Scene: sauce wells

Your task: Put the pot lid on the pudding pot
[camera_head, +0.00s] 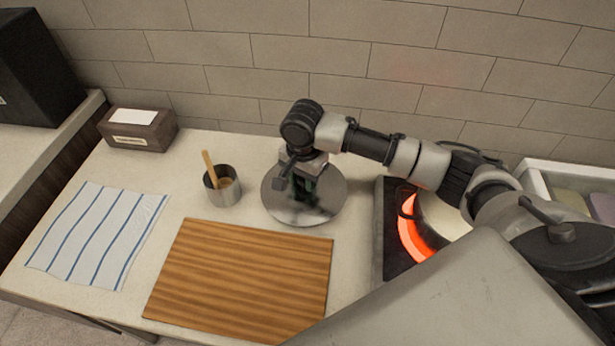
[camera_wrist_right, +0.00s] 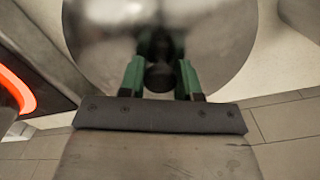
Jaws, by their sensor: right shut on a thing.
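The pot lid (camera_head: 328,205) is a round, shiny metal disc near the middle of the head view, over the counter. My right gripper (camera_head: 303,192) is shut on its dark knob from above. The lid also fills the top of the right wrist view (camera_wrist_right: 215,45), with the knob between the green fingertips (camera_wrist_right: 160,78). I cannot tell whether the lid touches the counter. What looks like the pudding pot (camera_head: 440,217), with cream-coloured contents, is on the stove to the right, partly hidden by my right arm. My left gripper is not in view.
The stove's burner (camera_head: 412,240) glows red. A metal cup (camera_head: 223,190) with a wooden-handled tool stands left of the lid. A wooden board (camera_head: 240,280) lies in front, a striped cloth (camera_head: 98,235) left, a brown box (camera_head: 138,130) at the back left. A tiled wall closes the back.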

